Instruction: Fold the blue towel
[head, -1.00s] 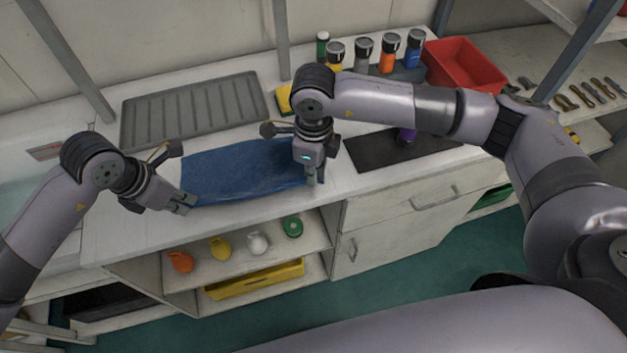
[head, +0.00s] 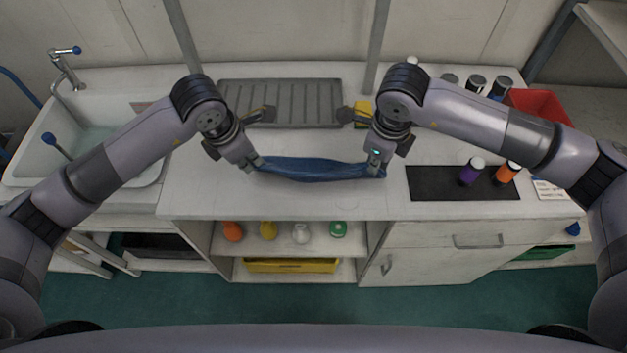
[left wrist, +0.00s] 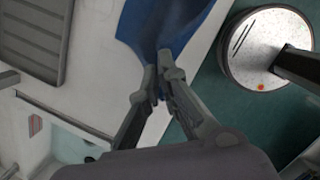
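The blue towel (head: 318,169) shows in the head view as a narrow, slightly sagging band between my two grippers, over the white counter. My left gripper (head: 256,163) is at its left end and my right gripper (head: 377,167) at its right end. In the left wrist view the towel (left wrist: 168,28) hangs at the fingertips, and my left gripper (left wrist: 158,88) is shut on its edge. The right fingers look closed on the towel's right corner. I cannot tell how much of the towel rests on the counter or whether its layers overlap.
A grey ribbed tray (head: 290,96) lies behind the towel, with a yellow sponge-like block (head: 362,112) beside it. A dark mat (head: 440,184) with purple and orange bottles is right. The sink (head: 85,150) is left. The counter's front (head: 290,205) is clear.

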